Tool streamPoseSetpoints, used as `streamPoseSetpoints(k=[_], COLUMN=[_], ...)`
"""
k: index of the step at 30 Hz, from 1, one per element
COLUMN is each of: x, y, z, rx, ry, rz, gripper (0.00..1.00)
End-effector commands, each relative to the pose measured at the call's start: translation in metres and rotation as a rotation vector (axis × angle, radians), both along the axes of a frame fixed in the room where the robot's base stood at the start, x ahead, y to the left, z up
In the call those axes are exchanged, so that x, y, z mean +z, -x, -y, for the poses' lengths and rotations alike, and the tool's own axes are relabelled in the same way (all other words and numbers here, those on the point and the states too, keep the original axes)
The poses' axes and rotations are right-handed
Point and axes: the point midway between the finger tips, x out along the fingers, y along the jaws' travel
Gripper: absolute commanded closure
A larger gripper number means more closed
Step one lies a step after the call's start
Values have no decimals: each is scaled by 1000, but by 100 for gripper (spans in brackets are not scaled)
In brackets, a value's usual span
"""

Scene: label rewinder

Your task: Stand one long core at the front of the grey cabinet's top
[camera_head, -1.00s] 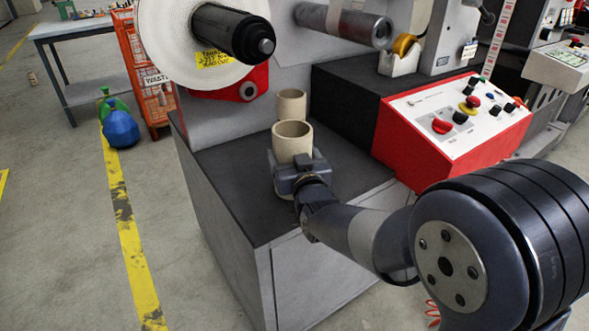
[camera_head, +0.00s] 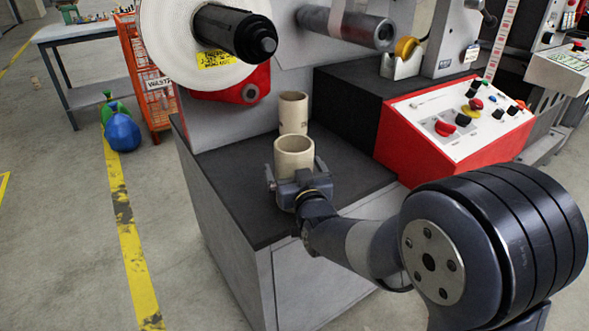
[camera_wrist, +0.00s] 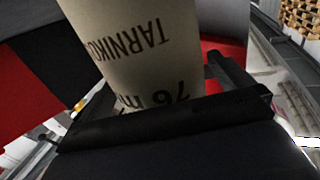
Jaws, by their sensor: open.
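A beige cardboard core (camera_head: 294,155) stands upright at the front of the grey cabinet's dark top (camera_head: 240,205). It fills the middle of the wrist view (camera_wrist: 140,45), where printed lettering shows on its side. A second beige core (camera_head: 293,112) stands upright just behind it, partly hidden by the front one. My gripper (camera_head: 290,180) is at the near side of the front core, low down. Its jaws are open, with a finger at either side of the core. The core's foot is hidden behind my gripper.
A red control box (camera_head: 420,150) with knobs stands to the right on the cabinet. A black spindle (camera_head: 235,33) with a white roll (camera_head: 165,35) overhangs the cabinet's back left. The top's left front is bare. An orange cage (camera_head: 155,80) stands behind on the floor.

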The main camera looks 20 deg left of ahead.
Motion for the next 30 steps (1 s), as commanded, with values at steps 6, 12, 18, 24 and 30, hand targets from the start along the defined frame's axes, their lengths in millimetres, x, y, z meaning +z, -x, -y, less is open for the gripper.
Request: streamPoseSetpoints(k=[6,12,18,24,30], x=[3,4,4,3,3], y=[0,21,56,85,100], z=[0,13,34,52,61], rx=[0,1,1,0,0], ry=[0,0,1,0,1], rz=[0,0,-1,0,-1], gripper=[0,0,0,0,0])
